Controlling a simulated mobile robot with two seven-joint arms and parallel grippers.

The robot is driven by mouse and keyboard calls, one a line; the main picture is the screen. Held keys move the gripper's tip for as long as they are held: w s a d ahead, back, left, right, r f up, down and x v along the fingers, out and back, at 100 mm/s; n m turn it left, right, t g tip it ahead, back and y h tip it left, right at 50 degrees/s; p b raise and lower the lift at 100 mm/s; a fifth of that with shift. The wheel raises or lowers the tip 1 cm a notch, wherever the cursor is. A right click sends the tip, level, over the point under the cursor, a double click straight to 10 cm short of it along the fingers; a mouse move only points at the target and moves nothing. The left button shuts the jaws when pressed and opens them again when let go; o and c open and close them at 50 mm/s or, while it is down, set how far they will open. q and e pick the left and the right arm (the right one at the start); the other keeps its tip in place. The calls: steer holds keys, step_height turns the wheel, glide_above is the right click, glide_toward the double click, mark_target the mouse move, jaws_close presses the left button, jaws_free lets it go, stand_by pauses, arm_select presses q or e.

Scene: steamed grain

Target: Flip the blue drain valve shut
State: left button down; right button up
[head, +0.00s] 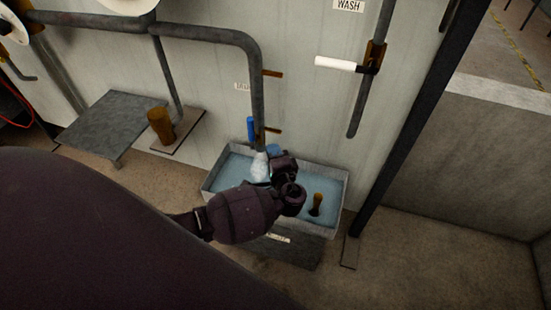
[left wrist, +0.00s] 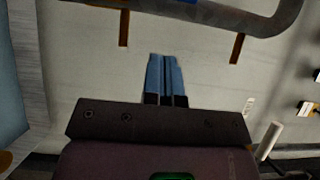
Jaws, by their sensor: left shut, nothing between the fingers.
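The blue drain valve handle (head: 251,128) stands upright along the left side of the grey drain pipe (head: 257,95), near its lower end. A blue piece at the top edge of the left wrist view (left wrist: 186,1) looks like the same handle, mostly cut off. White water (head: 260,165) shows under the pipe mouth, over the basin. My left gripper (head: 273,150) is just right of and below the handle, apart from it. Its blue fingers are together and empty in the left wrist view (left wrist: 166,78). My right gripper is not in view.
The metal basin (head: 347,190) holds bluish water and a brown upright piece (head: 317,204). Brown brackets (head: 272,73) fix the pipe to the wall. A white-handled valve (head: 334,64) sits on another pipe to the right. A low grey platform (head: 110,125) stands left.

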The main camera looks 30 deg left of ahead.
mark_target(251, 135)
arm_select(q)
steer(key=w+a, duration=0.3)
steer(key=a, duration=0.5)
steer(key=shift+r+n, duration=0.15)
steer(key=shift+n, duration=0.15)
stand_by(0.3)
